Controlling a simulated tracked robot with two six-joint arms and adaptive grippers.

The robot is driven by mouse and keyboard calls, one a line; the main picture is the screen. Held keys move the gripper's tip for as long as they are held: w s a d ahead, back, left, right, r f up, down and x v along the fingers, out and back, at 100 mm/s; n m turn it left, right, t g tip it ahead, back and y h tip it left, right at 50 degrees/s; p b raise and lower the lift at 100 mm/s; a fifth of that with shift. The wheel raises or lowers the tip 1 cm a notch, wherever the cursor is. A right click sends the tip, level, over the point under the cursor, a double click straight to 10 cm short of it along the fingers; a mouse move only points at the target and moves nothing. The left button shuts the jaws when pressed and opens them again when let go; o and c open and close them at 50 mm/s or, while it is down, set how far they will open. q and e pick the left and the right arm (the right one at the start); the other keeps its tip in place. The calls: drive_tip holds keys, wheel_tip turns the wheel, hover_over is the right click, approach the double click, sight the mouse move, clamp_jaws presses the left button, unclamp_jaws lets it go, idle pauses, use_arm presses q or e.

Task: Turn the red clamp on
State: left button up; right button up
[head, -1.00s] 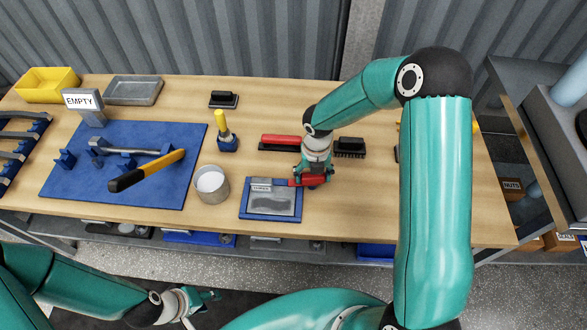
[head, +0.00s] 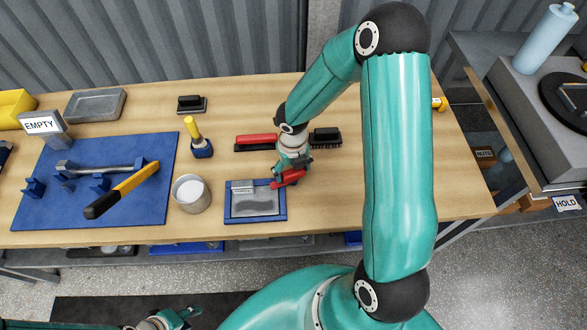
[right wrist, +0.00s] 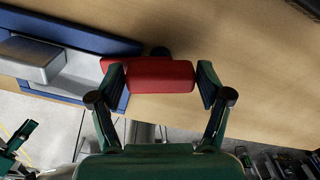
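The red clamp (head: 289,178) has a red handle at the top right of a blue fixture (head: 277,214) with a grey plate. In the head view the handle slopes slightly up to the right. My right gripper (head: 283,171) is right at the handle and partly covers it. In the right wrist view the red handle (right wrist: 162,75) lies across the space between the fingertips of my right gripper (right wrist: 163,72). The fingers are spread wide; contact is unclear. My left gripper (head: 186,318) is low at the bottom edge, off the table, its fingers too small to judge.

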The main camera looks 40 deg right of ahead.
sight(293, 171)
drive_tip(key=shift+o, duration=1.3)
drive_tip(key=shift+s, duration=0.1)
drive_tip(key=shift+f, duration=0.1)
wheel_tip(293, 171, up, 12)
drive_tip(key=shift+s, duration=0.1)
